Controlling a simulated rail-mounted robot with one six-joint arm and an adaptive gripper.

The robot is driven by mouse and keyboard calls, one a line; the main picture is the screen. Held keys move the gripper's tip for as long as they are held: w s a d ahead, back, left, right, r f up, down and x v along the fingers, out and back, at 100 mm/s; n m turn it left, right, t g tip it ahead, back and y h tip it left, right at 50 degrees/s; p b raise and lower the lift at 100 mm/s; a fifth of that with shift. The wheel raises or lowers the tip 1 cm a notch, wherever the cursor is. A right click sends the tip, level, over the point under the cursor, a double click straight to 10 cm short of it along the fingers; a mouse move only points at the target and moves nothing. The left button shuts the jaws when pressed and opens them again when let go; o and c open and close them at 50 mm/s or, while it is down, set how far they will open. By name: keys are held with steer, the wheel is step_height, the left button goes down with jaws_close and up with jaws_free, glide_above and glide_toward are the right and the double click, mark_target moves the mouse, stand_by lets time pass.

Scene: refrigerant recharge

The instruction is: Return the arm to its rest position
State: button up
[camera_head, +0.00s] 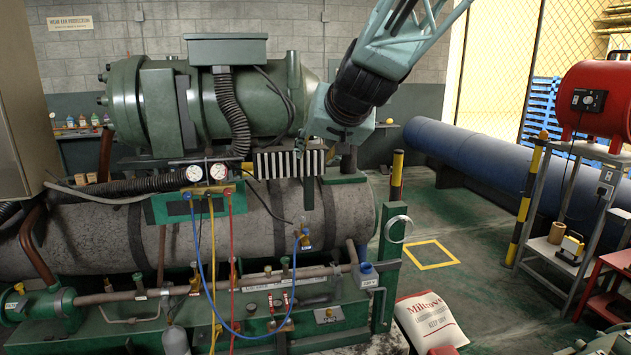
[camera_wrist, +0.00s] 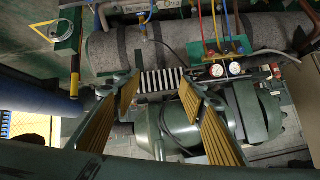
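My gripper (camera_wrist: 158,88) shows in the wrist view with its two yellow-padded fingers spread wide apart and nothing between them. Past the fingers are the striped black-and-white block (camera_wrist: 161,79) and the green compressor (camera_wrist: 180,122). In the head view my arm reaches down from the top right, and its end is in front of the right end of the green compressor (camera_head: 165,100). The fingers are not clearly visible there. The striped block (camera_head: 288,163) lies just below and left of the arm's end.
A manifold with two gauges (camera_head: 205,172) and blue, yellow and red hoses hangs before the grey insulated tank (camera_head: 270,215). At right are a blue pipe (camera_head: 480,160), striped posts (camera_head: 397,175), a shelf with a red tank (camera_head: 595,100), and open green floor (camera_head: 440,220).

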steer(key=s+d+f+g+h, duration=0.1)
steer(key=s+d, duration=0.6)
steer(key=s, duration=1.1)
steer(key=s+d+f+g+h, duration=0.1)
steer(key=s+d+f+g, duration=0.2)
steer(key=s, duration=1.5)
steer(key=s+d+f+g+h, duration=0.1)
steer(key=s+d+f, duration=0.5)
steer(key=s, duration=1.3)
steer(key=d+g, duration=0.1)
steer(key=d, duration=0.3)
steer(key=shift+d, duration=0.3)
